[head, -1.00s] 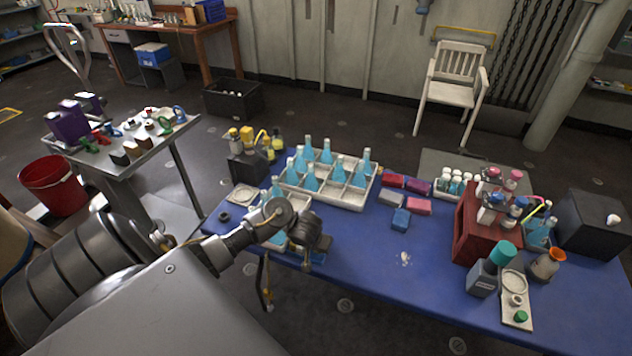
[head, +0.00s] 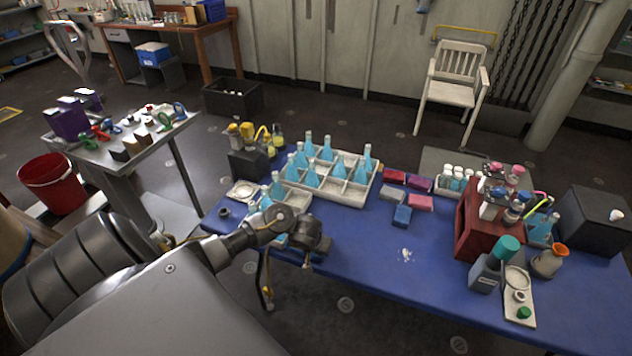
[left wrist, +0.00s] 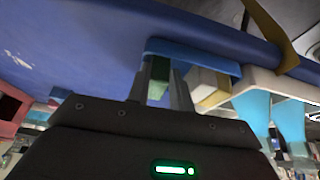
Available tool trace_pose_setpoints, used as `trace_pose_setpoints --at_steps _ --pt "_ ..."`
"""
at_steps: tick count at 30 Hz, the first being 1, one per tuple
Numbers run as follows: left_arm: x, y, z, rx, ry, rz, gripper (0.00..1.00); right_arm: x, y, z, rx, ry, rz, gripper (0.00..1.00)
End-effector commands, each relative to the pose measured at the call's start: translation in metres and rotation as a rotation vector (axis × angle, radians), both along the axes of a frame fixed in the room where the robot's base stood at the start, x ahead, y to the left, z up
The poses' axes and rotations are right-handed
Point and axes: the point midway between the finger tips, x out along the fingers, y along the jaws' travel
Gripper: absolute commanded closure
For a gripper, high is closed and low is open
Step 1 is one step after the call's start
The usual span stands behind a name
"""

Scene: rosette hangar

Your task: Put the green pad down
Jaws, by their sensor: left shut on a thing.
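In the left wrist view the green pad (left wrist: 158,70) shows between the two fingers of my left gripper (left wrist: 162,85). The gripper is shut on it. Right behind the pad is a blue flat-rimmed holder (left wrist: 195,54), with a white and yellow block (left wrist: 210,86) beside the pad. I cannot tell whether the pad touches the holder. In the head view my left gripper (head: 316,246) is over the front edge of the blue table (head: 365,255), and the pad is hidden behind it. My right gripper is not in view.
A pale divided crate (head: 345,197) with blue flasks stands behind the gripper. Several coloured blocks, one of them blue (head: 402,216), lie to its right. A dark red rack (head: 477,230) stands further right. The table's front middle is mostly clear.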

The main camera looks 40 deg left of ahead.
Motion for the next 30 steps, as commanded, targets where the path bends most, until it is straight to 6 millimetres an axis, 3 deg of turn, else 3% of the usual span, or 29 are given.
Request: trace_pose_setpoints --at_steps 1,5,21,26,30 --pt "-0.007 -0.003 -0.01 -0.001 0.021 -0.007 0.74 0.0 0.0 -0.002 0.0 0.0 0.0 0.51" --pt "-0.008 -0.004 -0.011 -0.003 0.024 -0.01 0.57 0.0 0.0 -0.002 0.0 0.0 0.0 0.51" --pt "-0.009 -0.007 -0.013 -0.008 0.026 -0.016 0.57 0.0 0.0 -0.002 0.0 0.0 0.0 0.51" --pt "-0.009 -0.007 0.004 -0.008 0.025 -0.016 0.57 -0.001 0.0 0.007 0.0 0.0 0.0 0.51" --pt "-0.02 -0.01 0.036 -0.01 0.021 -0.011 0.57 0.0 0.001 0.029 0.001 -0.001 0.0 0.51"
